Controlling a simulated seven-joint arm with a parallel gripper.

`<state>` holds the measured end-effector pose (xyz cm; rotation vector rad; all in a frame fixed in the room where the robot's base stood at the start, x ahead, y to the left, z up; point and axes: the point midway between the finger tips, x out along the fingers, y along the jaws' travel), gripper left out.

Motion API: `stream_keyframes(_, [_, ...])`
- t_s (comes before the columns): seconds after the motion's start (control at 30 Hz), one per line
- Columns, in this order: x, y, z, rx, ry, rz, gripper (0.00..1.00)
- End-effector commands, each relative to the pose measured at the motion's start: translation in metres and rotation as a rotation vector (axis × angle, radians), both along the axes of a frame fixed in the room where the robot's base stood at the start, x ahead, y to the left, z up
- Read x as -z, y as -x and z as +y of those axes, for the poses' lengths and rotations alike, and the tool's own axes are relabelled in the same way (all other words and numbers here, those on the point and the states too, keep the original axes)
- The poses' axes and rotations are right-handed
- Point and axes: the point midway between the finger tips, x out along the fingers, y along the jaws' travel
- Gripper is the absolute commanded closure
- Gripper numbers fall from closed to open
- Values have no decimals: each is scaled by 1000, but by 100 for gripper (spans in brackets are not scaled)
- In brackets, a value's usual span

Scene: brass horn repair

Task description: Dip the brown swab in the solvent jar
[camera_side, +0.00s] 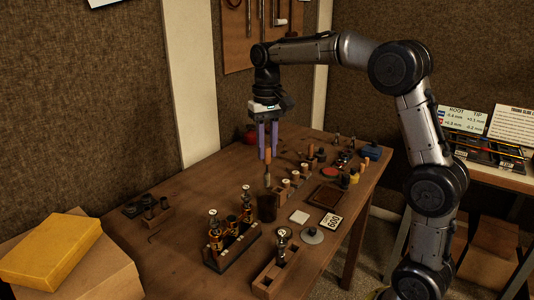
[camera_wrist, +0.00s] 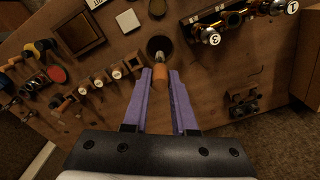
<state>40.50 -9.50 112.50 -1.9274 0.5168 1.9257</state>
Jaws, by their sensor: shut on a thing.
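My gripper (camera_side: 267,155) points straight down above the wooden bench, its purple fingers shut on the brown swab (camera_side: 267,157). The swab hangs upright, with an orange-brown handle and a paler lower end. In the wrist view, the swab (camera_wrist: 159,74) shows between the fingers of my gripper (camera_wrist: 160,74). A dark, open jar (camera_side: 266,209) stands directly below the swab. In the wrist view, the swab's lower end overlaps the opening of the jar (camera_wrist: 150,43).
A valve rack (camera_side: 231,249) with brass valves stands in front of the jar. A wooden block (camera_side: 276,279) is at the front edge. A white square (camera_side: 299,216), a "600" card (camera_side: 331,221) and a brown tray (camera_side: 326,196) lie to the right. Small tools crowd the back right.

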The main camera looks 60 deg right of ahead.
Motion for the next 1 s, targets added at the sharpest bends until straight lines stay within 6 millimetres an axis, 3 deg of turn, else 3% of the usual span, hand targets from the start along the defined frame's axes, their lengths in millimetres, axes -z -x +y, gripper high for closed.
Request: stream_keyframes(1.0, [-53,0,0,0,-1,1,100])
